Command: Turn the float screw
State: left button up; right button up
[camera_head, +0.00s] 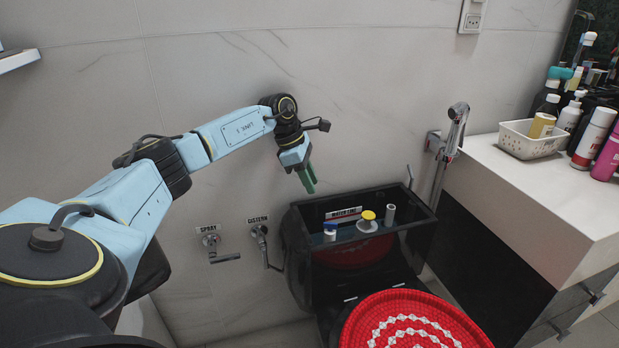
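The black cistern (298,258) stands open against the wall, with a "WATER LINE" label inside. In it are a part with a blue top (330,228), a yellow-topped part on a white base (368,217) and a grey upright cylinder (390,213). I cannot tell for sure which of these is the float screw. My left gripper (308,182), with green fingers, points down above the cistern's back left edge, apart from all the parts. Its fingers look close together, but their gap is not clear. My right gripper is not in view.
A red toilet cover with white beads (412,322) is in front of the cistern. Wall valves labelled SPRAY (212,243) and CISTERN (262,236) are to its left. A hand shower (456,125) and a white counter (530,190) with a basket (528,141) and bottles are at right.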

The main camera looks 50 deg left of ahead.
aim_at(329, 226)
jog(key=k, duration=1)
